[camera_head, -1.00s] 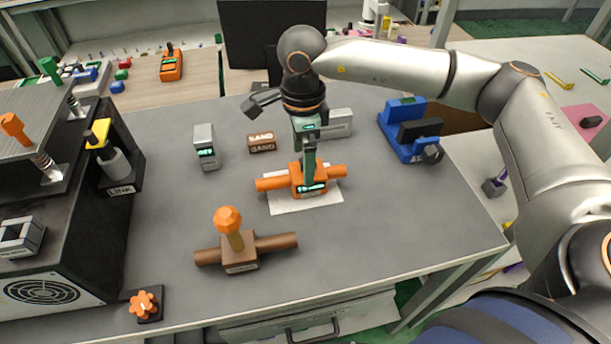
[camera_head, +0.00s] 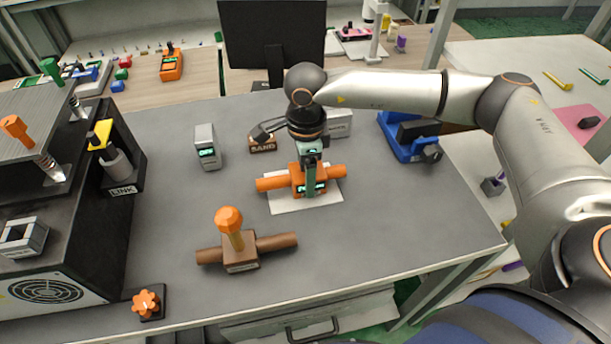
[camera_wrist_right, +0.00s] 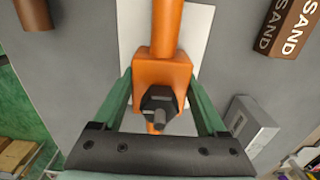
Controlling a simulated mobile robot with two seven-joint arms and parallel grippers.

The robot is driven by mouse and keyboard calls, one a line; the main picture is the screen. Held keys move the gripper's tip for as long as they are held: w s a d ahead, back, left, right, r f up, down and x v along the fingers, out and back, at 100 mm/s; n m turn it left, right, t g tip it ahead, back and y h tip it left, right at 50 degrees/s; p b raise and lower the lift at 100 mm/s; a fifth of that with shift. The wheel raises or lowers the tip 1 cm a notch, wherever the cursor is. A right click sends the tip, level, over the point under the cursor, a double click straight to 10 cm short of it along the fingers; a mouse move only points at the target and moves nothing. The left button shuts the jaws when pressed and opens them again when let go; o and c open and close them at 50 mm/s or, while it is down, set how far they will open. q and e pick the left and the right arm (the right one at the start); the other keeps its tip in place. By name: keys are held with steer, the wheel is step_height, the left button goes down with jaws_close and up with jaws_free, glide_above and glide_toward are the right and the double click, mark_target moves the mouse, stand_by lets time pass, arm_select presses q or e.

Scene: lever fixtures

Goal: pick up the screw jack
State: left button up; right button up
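An orange block with a pipe-like bar through it (camera_head: 274,183) lies on a white sheet (camera_head: 290,205) mid-table. In the right wrist view the orange block (camera_wrist_right: 150,66) has a black hex bolt on top. I cannot tell for sure whether this is the screw jack; no label says so. My right gripper (camera_head: 311,186) points down over it. In the right wrist view the green fingers of my right gripper (camera_wrist_right: 160,95) stand open, one on each side of the block, very close to it; contact cannot be told. My left gripper is not in view.
A brown pipe fixture with an orange knob (camera_head: 240,263) stands in front. A brown SAND block (camera_head: 262,146), a grey box (camera_head: 206,147) and a blue vise-like fixture (camera_head: 402,135) stand around. A black LINK machine (camera_head: 90,255) fills the left. The right front of the table is clear.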

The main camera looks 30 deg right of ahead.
steer(key=c, duration=1)
steer(key=shift+r, duration=0.1)
jaws_close()
steer(key=shift+r, duration=0.1)
